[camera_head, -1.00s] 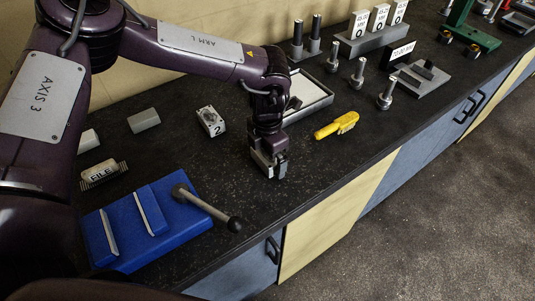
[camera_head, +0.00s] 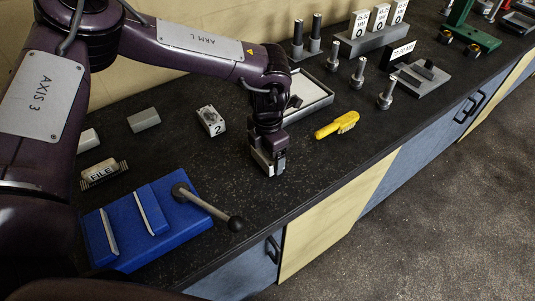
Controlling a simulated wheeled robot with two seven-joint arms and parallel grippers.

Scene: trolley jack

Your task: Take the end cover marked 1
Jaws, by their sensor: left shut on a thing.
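My left gripper (camera_head: 268,168) points down close over the dark bench top, in the middle of the view. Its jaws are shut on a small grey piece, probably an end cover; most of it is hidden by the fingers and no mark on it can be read. Another end cover (camera_head: 211,121), a pale block marked 2, stands on the bench to the left of the gripper and apart from it. No cover with a readable 1 shows. My right gripper is not in view.
A blue vise (camera_head: 135,228) with a long lever handle stands front left. A FILE block (camera_head: 103,172) and grey blocks lie behind it. A shallow tray (camera_head: 308,98) is behind the gripper. Bare bench lies in front.

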